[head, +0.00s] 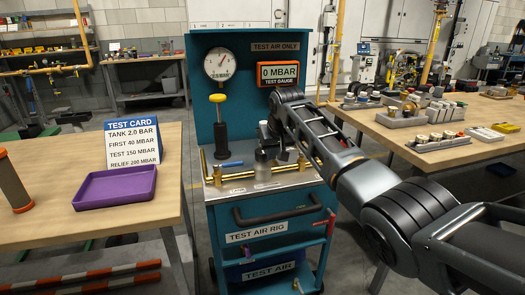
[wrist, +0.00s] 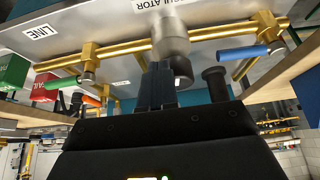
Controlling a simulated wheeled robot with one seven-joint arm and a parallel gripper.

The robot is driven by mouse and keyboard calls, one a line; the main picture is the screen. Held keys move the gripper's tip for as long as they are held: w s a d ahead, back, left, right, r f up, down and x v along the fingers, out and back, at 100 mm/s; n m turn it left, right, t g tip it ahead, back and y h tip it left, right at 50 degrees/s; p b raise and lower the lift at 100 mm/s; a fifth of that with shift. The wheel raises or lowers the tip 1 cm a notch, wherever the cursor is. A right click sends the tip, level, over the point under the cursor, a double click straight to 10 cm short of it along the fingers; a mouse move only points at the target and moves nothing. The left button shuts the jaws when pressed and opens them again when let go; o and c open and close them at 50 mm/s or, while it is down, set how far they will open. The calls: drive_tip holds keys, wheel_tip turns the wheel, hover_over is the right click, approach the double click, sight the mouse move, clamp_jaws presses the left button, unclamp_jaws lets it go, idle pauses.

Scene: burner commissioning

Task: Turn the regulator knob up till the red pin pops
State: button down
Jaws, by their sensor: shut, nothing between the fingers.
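The regulator, a silver cylinder (wrist: 172,38) with a darker, narrower end, shows at the top middle of the wrist view beside a partly cut-off REGULATOR label. In the head view a grey cylinder (head: 262,160) stands on the teal rig's top, partly behind my arm. My gripper (wrist: 158,68) is shut and empty, its fingers close beside the regulator's narrow end; I cannot tell if they touch. In the head view my arm's links hide most of the gripper. The digital test gauge (head: 278,74) reads 0 MBAR. I cannot make out a red pin.
Brass pipes (wrist: 110,52) with a blue lever (wrist: 243,51) and a green lever run beside the regulator. A yellow-topped black post (head: 218,115) and a dial gauge (head: 219,64) are left of my arm. Workbenches flank the rig; the left holds a purple tray (head: 115,188) and test card (head: 132,145).

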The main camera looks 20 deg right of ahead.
drive_tip(key=shift+s+a+p, duration=0.15)
drive_tip(key=shift+a+p, duration=0.75)
drive_tip(key=shift+p, duration=0.4)
drive_tip(key=shift+a, duration=0.1)
drive_tip(key=shift+a, duration=0.35)
drive_tip(key=shift+w+a, duration=0.2)
drive_tip(key=shift+a, duration=0.15)
drive_tip(key=shift+s+a+p, duration=0.1)
drive_tip(key=shift+s+p, duration=0.3)
drive_tip(key=shift+p, duration=0.65)
wheel_tip(320, 180, up, 6)
drive_tip(key=p, duration=0.4)
drive_tip(key=shift+p, duration=0.3)
